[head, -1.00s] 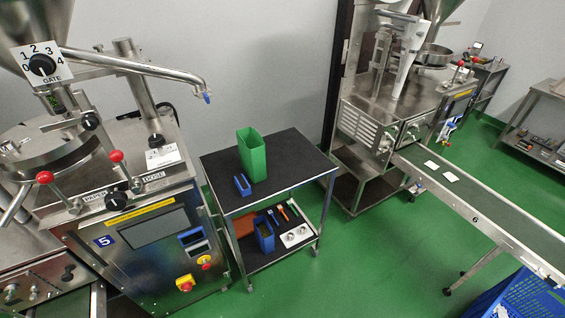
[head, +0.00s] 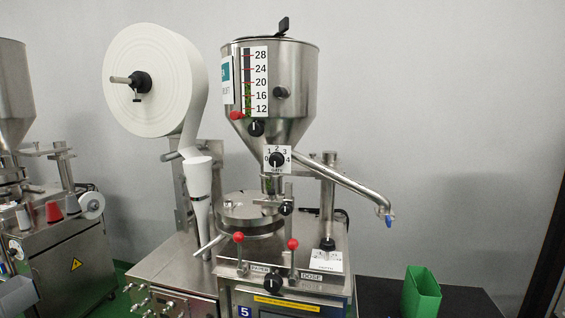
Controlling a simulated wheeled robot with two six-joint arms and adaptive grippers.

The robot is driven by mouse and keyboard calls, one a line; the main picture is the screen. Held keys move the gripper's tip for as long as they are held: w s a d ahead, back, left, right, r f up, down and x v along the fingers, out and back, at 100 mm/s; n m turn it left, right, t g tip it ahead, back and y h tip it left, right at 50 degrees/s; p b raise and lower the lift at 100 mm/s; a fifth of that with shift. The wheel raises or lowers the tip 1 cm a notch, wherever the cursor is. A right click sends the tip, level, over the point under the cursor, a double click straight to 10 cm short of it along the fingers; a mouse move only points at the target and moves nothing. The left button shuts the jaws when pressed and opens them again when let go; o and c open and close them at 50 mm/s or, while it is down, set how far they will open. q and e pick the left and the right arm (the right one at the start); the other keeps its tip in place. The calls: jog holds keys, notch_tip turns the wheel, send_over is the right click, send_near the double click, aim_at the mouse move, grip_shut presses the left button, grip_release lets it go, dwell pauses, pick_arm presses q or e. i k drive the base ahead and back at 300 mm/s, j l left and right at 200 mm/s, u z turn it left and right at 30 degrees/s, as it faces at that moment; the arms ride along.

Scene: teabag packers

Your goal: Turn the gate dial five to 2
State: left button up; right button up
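The gate dial (head: 277,159) is a small black knob on a white plate marked 0 to 4, with GATE below. It sits under the steel hopper (head: 268,80) of the machine with the blue 5 label (head: 244,311). The knob's pointer is too small to read with certainty. Neither of my grippers shows in the head view.
A bent steel pipe (head: 350,182) with a blue tip reaches right from beside the dial. Two red-knobbed levers (head: 292,244) stand below it. A large paper roll (head: 150,80) is at left. A green bin (head: 421,290) stands on the dark cart at right.

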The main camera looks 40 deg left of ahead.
aim_at(277, 159)
jog(key=u, duration=1.5)
